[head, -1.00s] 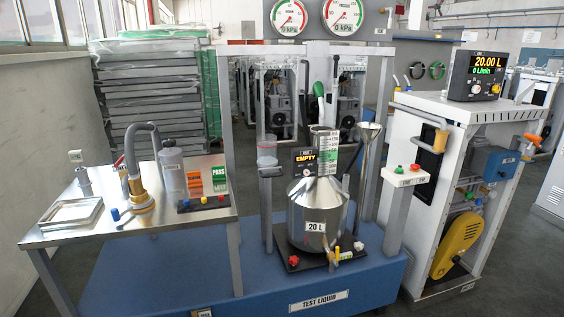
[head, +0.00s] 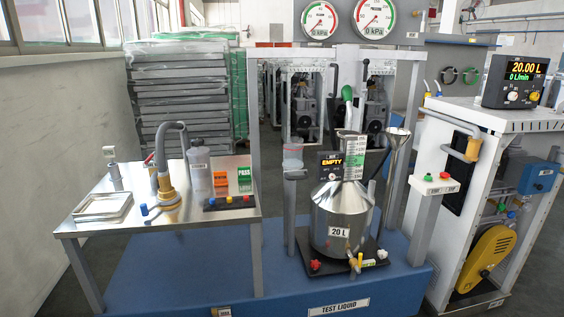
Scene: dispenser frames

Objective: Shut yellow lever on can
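The metal 20 L can (head: 340,212) stands upright on a dark base plate (head: 309,262) in the middle of the head view. A small yellow lever (head: 355,263) sits on the drain at the can's lower front, by a brass fitting. It looks roughly upright, but it is too small to tell its exact setting. A display reading EMPTY (head: 329,163) is at the can's neck. Neither of my grippers shows in the view.
A steel table (head: 230,212) with a hose nozzle (head: 167,185), bottle (head: 199,178) and tray (head: 102,207) is at left. A white dispenser cabinet (head: 470,190) stands at right. A button post (head: 433,187) stands between can and cabinet. The blue platform (head: 272,270) is partly bare.

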